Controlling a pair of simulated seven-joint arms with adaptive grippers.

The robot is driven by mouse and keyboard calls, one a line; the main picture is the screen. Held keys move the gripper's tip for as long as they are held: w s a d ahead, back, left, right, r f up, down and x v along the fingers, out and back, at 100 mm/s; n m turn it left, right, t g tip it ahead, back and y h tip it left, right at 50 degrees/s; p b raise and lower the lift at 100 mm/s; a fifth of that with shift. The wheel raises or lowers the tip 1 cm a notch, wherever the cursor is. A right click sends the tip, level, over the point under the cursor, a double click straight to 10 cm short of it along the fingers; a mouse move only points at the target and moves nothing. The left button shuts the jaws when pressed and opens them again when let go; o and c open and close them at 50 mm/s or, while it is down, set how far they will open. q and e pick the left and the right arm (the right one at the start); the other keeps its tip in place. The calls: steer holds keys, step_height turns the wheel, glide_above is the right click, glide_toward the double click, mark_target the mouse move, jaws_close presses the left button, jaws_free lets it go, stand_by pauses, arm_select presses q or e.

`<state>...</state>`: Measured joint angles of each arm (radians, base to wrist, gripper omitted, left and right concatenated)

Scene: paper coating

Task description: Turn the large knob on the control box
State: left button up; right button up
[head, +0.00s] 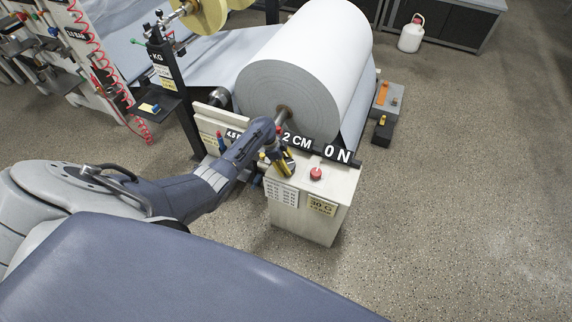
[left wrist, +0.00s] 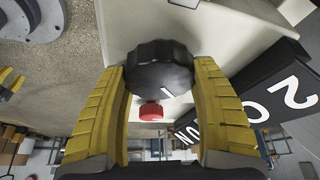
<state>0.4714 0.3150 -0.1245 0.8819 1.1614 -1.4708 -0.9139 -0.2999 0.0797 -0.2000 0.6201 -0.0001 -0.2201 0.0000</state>
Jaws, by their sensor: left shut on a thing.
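The control box (head: 312,205) is a pale cabinet in the middle of the head view, with a red button (head: 316,173) and paper labels on it. My left gripper (head: 281,163) is at the left part of its top. In the left wrist view, the large black knob (left wrist: 160,68) with a white pointer line sits between the yellow fingers of my left gripper (left wrist: 160,88). The fingers are shut on the knob's sides. In the head view the gripper hides the knob. The red button also shows below the knob in the left wrist view (left wrist: 151,111). My right gripper is not in view.
A large white paper roll (head: 318,65) stands just behind the box. A black sign strip (head: 318,149) with white letters runs along the box's back edge. A post with a small tray (head: 158,103) stands at left. The floor to the right is clear.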

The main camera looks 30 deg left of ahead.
arm_select(q)
steer(key=shift+d+m, duration=0.1)
steer(key=shift+m, duration=0.5)
steer(key=o, duration=1.3)
steer(key=shift+c, duration=0.2)
steer(key=v, duration=1.2)
steer(key=shift+w, duration=0.2)
